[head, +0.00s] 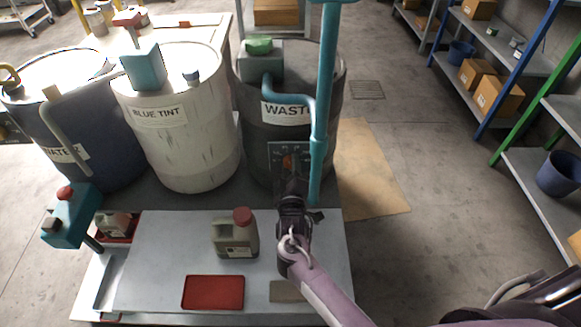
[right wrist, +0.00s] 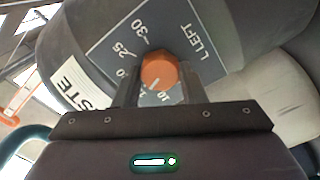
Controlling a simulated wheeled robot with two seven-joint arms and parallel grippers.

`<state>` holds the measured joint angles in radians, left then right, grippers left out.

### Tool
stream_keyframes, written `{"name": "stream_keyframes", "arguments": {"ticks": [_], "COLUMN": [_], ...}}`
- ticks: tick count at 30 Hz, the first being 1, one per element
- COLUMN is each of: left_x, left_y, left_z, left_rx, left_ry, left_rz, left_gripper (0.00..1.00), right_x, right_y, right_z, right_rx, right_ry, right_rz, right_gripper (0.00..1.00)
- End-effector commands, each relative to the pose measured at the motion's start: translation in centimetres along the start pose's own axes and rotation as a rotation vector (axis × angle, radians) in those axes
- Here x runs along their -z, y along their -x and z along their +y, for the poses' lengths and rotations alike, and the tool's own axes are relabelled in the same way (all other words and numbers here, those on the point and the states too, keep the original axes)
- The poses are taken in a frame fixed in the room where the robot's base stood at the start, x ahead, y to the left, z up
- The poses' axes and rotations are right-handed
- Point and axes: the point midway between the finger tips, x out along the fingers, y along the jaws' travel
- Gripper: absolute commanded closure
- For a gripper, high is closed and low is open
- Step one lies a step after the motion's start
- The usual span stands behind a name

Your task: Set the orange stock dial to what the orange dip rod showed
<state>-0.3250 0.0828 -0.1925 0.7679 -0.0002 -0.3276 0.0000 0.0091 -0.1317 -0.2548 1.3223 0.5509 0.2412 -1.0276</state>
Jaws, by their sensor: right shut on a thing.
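The orange stock dial (right wrist: 158,71) is a knob on a dark grey plate (right wrist: 118,35) marked "L LEFT", with 10, 25 and 30 readable around it. It also shows small in the head view (head: 287,161), on the front of the dark drum labelled "WASTE" (head: 258,128). My right gripper (right wrist: 158,84) is shut on the dial, with a finger on each side. A pale mark on the knob points down toward the fingers; its exact reading is hard to tell. I cannot make out an orange dip rod for certain. My left gripper is not in view.
A white "BLUE TINT" drum (head: 190,150) and a dark blue drum (head: 85,125) stand to the left. A teal pipe (head: 322,100) rises close right of the dial.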

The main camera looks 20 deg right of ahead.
Motion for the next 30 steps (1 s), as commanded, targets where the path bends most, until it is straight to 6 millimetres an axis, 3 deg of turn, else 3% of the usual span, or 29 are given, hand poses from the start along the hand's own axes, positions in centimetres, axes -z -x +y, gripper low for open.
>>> {"name": "stream_keyframes", "arguments": {"ticks": [12,13,18,26,30], "left_x": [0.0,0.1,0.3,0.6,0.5], "left_y": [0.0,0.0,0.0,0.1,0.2], "left_z": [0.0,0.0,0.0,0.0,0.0], "left_rx": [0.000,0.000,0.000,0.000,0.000], "left_ry": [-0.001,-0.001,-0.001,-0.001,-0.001], "left_rz": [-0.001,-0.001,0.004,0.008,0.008], "left_gripper": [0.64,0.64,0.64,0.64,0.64], "right_x": [-0.1,-0.1,-0.1,-0.1,-0.1], "right_y": [0.0,0.0,0.0,0.1,1.3], "right_z": [0.0,0.0,0.0,0.0,-0.1], "right_rx": [0.000,0.000,0.000,0.000,0.003], "right_ry": [-0.005,-0.005,-0.005,-0.005,-0.005], "right_rz": [-0.003,-0.003,-0.002,-0.001,-0.001], "right_gripper": [0.86,0.62,0.41,0.41,0.41]}}
